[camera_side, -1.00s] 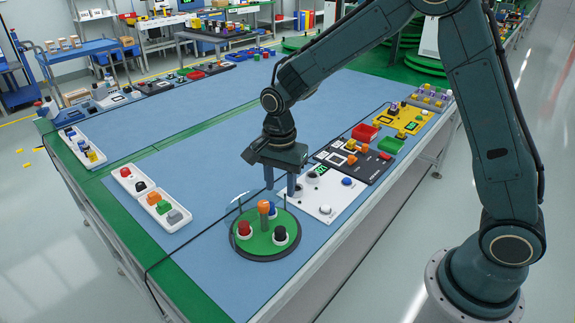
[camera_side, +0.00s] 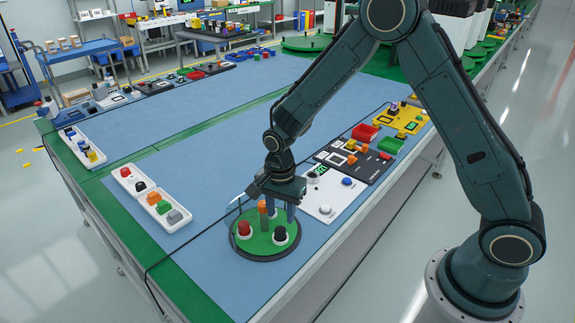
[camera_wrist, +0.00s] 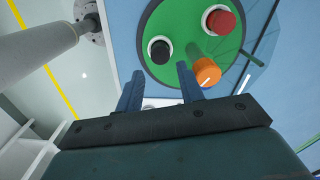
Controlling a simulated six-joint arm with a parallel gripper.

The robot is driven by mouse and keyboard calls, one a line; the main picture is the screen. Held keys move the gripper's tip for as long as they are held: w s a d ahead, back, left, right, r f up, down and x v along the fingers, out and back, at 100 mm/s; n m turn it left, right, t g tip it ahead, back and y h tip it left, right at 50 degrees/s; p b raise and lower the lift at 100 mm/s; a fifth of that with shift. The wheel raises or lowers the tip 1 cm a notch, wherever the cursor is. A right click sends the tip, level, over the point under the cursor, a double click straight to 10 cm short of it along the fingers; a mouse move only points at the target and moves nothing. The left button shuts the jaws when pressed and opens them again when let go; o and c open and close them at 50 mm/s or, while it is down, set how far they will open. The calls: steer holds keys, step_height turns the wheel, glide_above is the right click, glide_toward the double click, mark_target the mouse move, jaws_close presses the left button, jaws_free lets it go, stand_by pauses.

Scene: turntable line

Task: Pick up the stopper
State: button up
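A round green turntable (camera_side: 262,244) carries several knob-like pieces; I cannot tell which one the task calls the stopper. A red knob (camera_side: 244,228) and a black knob (camera_side: 280,233) stand in white collars near its rim. An orange cap (camera_side: 263,206) stands taller near the middle. In the wrist view the red knob (camera_wrist: 221,20), black knob (camera_wrist: 160,49) and orange cap (camera_wrist: 207,71) lie beyond my fingertips. My gripper (camera_wrist: 158,80) is open, fingers pointing down over the turntable's far right side (camera_side: 279,208). A blue knob seen there earlier is now hidden.
A white panel (camera_side: 322,203) with a blue button lies just right of the turntable, with a black panel (camera_side: 352,160) beyond it. A white tray (camera_side: 150,195) of coloured pieces lies to the left. Blue mat between is clear.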

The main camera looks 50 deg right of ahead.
mark_target(280, 229)
steer(key=shift+f, duration=0.1)
steer(key=shift+a+f, duration=0.15)
steer(key=shift+f, duration=2.35)
steer(key=c, duration=0.8)
